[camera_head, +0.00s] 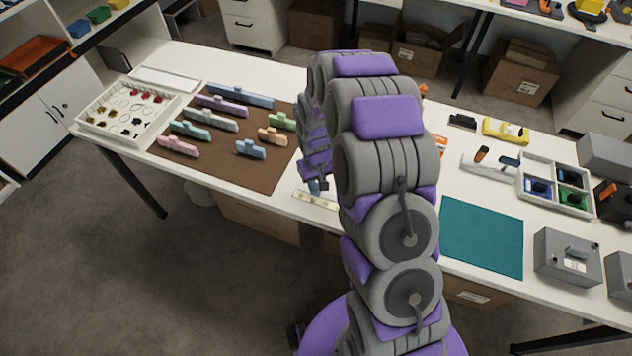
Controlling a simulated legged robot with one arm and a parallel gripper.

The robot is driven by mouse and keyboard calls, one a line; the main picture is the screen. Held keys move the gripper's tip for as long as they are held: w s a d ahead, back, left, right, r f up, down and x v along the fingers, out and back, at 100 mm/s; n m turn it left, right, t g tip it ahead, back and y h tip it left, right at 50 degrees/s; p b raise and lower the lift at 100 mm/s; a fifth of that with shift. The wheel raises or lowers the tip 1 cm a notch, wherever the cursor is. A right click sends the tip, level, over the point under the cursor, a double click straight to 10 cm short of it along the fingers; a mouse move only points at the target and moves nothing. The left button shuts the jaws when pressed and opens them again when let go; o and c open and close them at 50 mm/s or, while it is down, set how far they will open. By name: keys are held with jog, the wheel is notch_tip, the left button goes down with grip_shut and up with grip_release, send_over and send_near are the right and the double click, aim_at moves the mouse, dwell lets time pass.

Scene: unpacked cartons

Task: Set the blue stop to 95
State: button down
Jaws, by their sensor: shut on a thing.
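My gripper (321,184) points down at the front edge of the white table, left of my arm's column of links. It is shut on the small blue stop (314,188), of which only a little shows below the jaws. The stop is at a pale cream scale strip (303,196) lying near the table edge. The strip's right part is hidden behind my arm. Its marks are too small to read, so I cannot tell the stop's value.
A brown mat (225,171) with several coloured blocks lies to the left, beside a white tray (84,121) of small items. To the right are a teal mat (482,238), a compartment tray (522,192) and a grey box (566,258). My arm hides the table's middle.

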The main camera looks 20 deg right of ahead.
jog(key=s+d, duration=0.1)
jog(key=d, duration=0.1)
jog(key=s+d+p, duration=0.1)
jog(key=s+d, duration=0.1)
jog(key=s+d+p, duration=0.1)
jog(key=d, duration=0.1)
jog(key=shift+s+d, duration=0.4)
jog(key=shift+a, duration=0.1)
jog(key=c, duration=1.4)
grip_release()
jog(key=o, duration=0.4)
jog(key=shift+d, duration=0.3)
